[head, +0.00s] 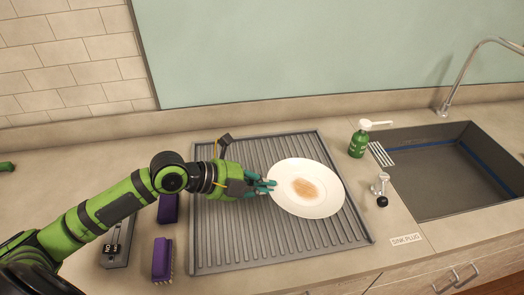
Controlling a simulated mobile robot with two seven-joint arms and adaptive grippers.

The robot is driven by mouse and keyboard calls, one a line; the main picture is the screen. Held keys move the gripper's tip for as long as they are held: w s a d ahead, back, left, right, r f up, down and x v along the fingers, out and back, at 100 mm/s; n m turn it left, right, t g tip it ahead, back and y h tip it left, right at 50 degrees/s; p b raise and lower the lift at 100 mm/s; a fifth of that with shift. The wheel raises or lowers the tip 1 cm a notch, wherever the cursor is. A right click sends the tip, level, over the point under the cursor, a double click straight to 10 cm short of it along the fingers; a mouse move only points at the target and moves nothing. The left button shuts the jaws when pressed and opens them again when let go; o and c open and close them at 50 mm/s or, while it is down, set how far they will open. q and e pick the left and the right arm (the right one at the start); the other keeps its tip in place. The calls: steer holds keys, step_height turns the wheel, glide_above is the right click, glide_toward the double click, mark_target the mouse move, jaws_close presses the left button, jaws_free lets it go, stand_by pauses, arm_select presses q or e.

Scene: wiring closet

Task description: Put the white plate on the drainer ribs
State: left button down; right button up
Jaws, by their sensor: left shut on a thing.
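The white plate (325,194) is right of centre in the head view, with a brown stain on its middle. My left gripper (268,186) is shut on the plate's left rim. The plate is over the right part of the grey drainer ribs (235,235); I cannot tell whether it touches them or is held just above. It looks close to flat, face up. The ribs beneath the plate are hidden. My right gripper is not in view.
Two purple brushes (161,258) and a grey switch strip (117,243) lie left of the drainer. The drainer's front and left ribs are bare.

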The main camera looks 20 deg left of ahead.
mark_target(277, 174)
arm_select(q)
steer(key=w+p, duration=0.1)
steer(key=w+a+r+y, duration=0.1)
steer(key=shift+w+a+r+n+t+p, duration=0.1)
steer(key=shift+w+a+n+t+p, duration=0.05)
steer(key=shift+w+n+t+p, duration=0.2)
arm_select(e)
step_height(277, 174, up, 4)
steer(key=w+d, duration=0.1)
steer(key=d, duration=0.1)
arm_select(q)
steer(key=f+b, duration=0.2)
steer(key=w+d+f+b, duration=0.1)
steer(key=f+b, duration=0.1)
steer(key=f, duration=0.1)
steer(key=d+f+b, duration=0.1)
steer(key=f+b, duration=0.1)
steer(key=f, duration=0.1)
steer(key=shift+w+d, duration=0.1)
steer(key=shift+w, duration=0.25)
steer(key=shift+f+b, duration=0.5)
steer(key=shift+f, duration=0.2)
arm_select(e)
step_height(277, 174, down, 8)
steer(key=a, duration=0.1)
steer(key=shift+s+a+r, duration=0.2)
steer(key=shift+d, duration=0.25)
